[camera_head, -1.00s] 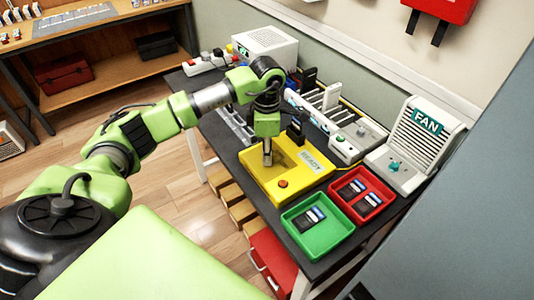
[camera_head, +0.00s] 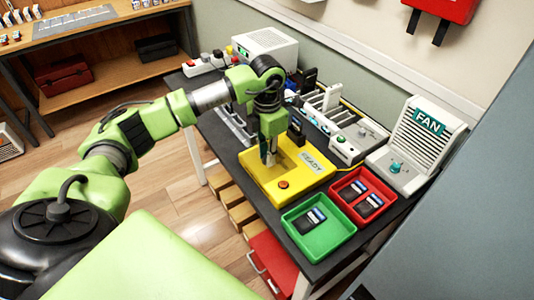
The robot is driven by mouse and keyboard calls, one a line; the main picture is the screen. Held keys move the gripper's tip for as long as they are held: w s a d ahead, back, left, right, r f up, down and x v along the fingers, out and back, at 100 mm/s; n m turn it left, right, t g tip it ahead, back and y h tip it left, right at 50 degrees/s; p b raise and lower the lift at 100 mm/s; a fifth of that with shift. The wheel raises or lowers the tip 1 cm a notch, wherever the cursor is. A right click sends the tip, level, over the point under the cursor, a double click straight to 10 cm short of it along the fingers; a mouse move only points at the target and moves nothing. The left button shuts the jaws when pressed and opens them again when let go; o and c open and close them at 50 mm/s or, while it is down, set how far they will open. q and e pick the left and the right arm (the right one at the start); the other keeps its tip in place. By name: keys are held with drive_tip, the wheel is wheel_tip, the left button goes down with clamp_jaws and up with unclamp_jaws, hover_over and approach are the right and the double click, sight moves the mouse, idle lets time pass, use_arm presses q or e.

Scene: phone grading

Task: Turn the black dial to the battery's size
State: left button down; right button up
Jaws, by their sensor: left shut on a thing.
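My left gripper (camera_head: 268,157) points down over the recess of the yellow station (camera_head: 258,186), which has a READY label (camera_head: 312,162) and an orange-red button (camera_head: 284,184). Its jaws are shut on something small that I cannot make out. I cannot identify the black dial with certainty; a dark upright part (camera_head: 297,132) stands just behind the gripper. The battery cannot be told apart for sure: a dark flat piece (camera_head: 309,220) lies in the green tray (camera_head: 330,245), and two similar pieces lie in the red tray (camera_head: 346,208). My right gripper is not in view.
A white fan unit (camera_head: 412,150) stands at the right. A slotted rack and a white control box (camera_head: 352,140) stand behind the yellow station. A white cabinet (camera_head: 265,48) and power strip (camera_head: 207,64) are at the far end. The dark table (camera_head: 290,238) is crowded.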

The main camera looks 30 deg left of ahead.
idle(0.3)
use_arm(q)
drive_tip(key=c, duration=1.8)
unclamp_jaws()
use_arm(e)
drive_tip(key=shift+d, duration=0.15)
use_arm(q)
drive_tip(key=shift+r, duration=0.1)
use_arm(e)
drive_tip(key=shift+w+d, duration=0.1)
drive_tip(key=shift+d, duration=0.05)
use_arm(q)
wheel_tip(320, 180, up, 12)
drive_tip(key=shift+f, duration=0.1)
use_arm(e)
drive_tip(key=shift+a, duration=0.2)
